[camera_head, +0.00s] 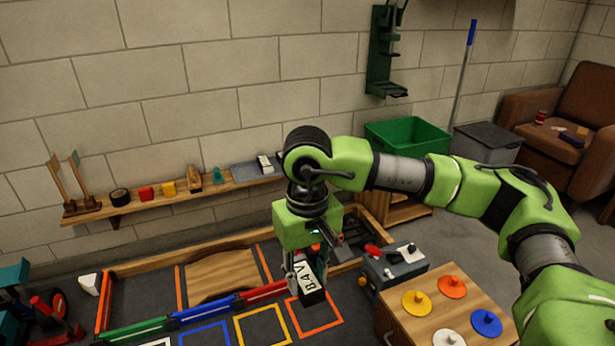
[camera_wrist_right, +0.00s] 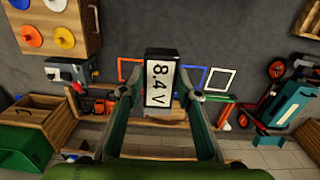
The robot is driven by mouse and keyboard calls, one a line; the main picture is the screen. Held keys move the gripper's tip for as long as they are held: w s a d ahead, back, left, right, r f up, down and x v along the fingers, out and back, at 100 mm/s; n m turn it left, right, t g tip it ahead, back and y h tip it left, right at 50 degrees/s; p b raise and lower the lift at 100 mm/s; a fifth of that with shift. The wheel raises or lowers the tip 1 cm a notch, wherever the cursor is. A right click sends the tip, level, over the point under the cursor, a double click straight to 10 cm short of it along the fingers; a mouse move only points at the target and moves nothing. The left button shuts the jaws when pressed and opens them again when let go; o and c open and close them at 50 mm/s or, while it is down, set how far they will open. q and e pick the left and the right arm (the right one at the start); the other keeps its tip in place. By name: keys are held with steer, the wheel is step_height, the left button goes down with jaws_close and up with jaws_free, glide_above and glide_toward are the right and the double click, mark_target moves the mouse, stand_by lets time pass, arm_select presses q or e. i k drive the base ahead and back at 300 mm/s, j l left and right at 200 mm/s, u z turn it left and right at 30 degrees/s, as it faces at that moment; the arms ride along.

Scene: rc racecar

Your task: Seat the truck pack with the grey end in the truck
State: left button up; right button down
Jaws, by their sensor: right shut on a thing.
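My right gripper (camera_head: 306,270) is shut on a pack (camera_head: 310,279) with a black body and a white label, and holds it above the dark floor mat. I cannot surely pick out the truck. A teal and red wheeled thing (camera_head: 42,310) is partly cut off at the lower left, and it also shows in the right wrist view (camera_wrist_right: 290,104). My left gripper is out of view.
Coloured square outlines, such as a yellow one (camera_head: 262,325), mark the mat. A grey box with a red lever (camera_head: 393,265) and a wooden cabinet (camera_head: 452,290) with coloured discs stand to the right. A wall shelf (camera_head: 150,207) holds small items. A green bin (camera_head: 405,138) stands behind.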

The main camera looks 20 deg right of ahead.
mark_target(348, 234)
steer(key=i+l+z, duration=0.1)
steer(key=i+z, duration=0.4)
steer(key=i, duration=0.3)
steer(key=i+j+z, duration=0.25)
steer(key=i+z, duration=0.25)
steer(key=i, duration=0.3)
steer(key=i+l+u, duration=0.1)
steer(key=i+u, duration=0.3)
steer(key=i+l+u, duration=0.15)
steer(key=i+u, duration=0.2)
